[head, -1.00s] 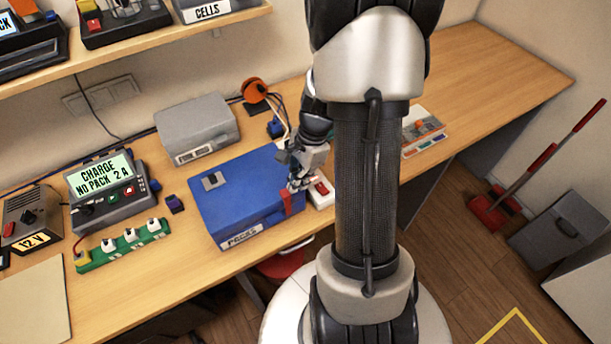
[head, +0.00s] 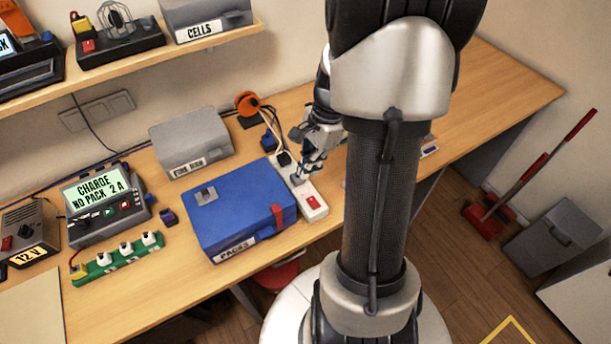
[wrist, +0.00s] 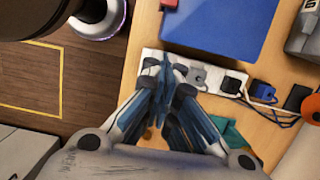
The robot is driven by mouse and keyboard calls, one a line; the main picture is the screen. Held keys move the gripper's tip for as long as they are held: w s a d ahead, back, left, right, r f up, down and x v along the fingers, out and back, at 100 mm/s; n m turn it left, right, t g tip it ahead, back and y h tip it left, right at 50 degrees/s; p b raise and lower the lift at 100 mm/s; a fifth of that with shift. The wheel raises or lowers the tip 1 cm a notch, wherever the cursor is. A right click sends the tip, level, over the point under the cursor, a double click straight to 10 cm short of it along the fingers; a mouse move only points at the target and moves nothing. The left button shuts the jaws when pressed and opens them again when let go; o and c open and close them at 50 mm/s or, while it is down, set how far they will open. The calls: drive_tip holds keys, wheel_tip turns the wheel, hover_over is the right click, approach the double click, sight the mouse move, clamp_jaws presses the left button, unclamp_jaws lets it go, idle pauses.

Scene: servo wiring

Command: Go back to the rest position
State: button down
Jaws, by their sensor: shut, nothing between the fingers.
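My gripper (head: 306,172) is shut and empty in the head view, just above the white power strip (head: 316,205) to the right of the blue PACKS case. In the wrist view my gripper (wrist: 178,66) has its fingertips together over the same strip (wrist: 151,60). I cannot tell whether the tips touch the strip. The strip has a red switch at its near end and black and grey plugs farther along. My arm stands upright across the middle of the head view and hides part of the bench behind it.
The blue case (head: 238,216) sits close left of the gripper. The shelf (head: 130,65) hangs above. The bench at back right (head: 500,85) is clear.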

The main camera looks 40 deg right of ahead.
drive_tip(key=shift+d+r, duration=0.1)
drive_tip(key=shift+r, duration=0.55)
drive_tip(key=s+a+r+n+t+h+b, duration=0.1)
drive_tip(key=a+r+n+b, duration=0.1)
drive_tip(key=a+r+n, duration=0.3)
drive_tip(key=s+a+r+n+h+b, duration=0.1)
drive_tip(key=a+r+n+b, duration=0.15)
drive_tip(key=a+n, duration=0.4)
drive_tip(key=s+a+r+n+t+b, duration=0.1)
drive_tip(key=s+a+n+t+b, duration=0.2)
drive_tip(key=s+a+n, duration=0.4)
drive_tip(key=shift+s+a+r+n+h, duration=0.15)
drive_tip(key=shift+s+a+n+h, duration=0.25)
drive_tip(key=shift+a+n, duration=0.8)
drive_tip(key=c, duration=2.4)
unclamp_jaws()
drive_tip(key=shift+a+m, duration=0.25)
